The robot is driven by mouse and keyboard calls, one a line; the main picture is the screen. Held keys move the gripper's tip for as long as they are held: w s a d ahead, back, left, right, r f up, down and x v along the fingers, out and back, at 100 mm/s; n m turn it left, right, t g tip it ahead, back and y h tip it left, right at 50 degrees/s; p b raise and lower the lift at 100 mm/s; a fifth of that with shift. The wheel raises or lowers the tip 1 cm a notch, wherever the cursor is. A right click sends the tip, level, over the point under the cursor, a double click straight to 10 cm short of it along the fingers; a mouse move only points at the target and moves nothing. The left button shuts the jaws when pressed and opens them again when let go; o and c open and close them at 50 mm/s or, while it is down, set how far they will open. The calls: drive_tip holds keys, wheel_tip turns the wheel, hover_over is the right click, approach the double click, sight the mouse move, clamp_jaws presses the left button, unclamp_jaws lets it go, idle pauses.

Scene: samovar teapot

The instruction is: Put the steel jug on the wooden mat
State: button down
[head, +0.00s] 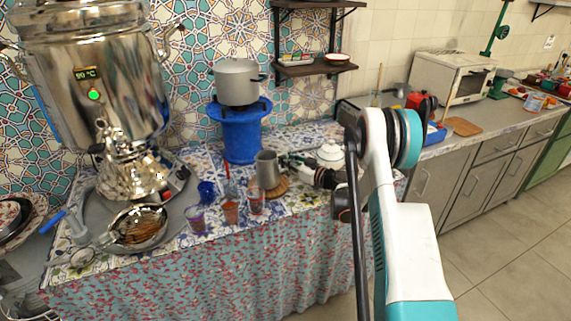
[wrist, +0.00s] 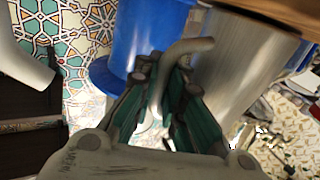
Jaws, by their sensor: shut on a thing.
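The steel jug (head: 267,170) is grey and upright, at the middle of the tiled counter in the head view. The round wooden mat (head: 280,190) shows around its base, with the jug over it; I cannot tell for sure whether they touch. My gripper (head: 287,161) reaches in from the right and is shut on the jug's handle. In the wrist view my gripper's fingers (wrist: 160,95) close around the curved handle, the jug (wrist: 250,65) fills the right side, and a brown wooden surface (wrist: 285,10) lies by the jug's end at the top right.
A blue stove (head: 238,130) with a grey pot (head: 237,82) stands behind the jug. A white teapot (head: 330,154) is to the right, near my arm. Several small glasses (head: 230,209) stand to the left front. A large samovar (head: 110,90) and a strainer bowl (head: 138,228) are further left.

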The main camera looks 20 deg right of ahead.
drive_tip(key=shift+f, duration=0.15)
drive_tip(key=c, duration=1.6)
unclamp_jaws()
drive_tip(key=shift+c, duration=0.2)
drive_tip(key=shift+s, duration=0.15)
drive_tip(key=p+v, duration=0.4)
drive_tip(key=v, duration=0.7)
drive_tip(key=shift+s+d, duration=0.2)
drive_tip(key=shift+s, duration=0.15)
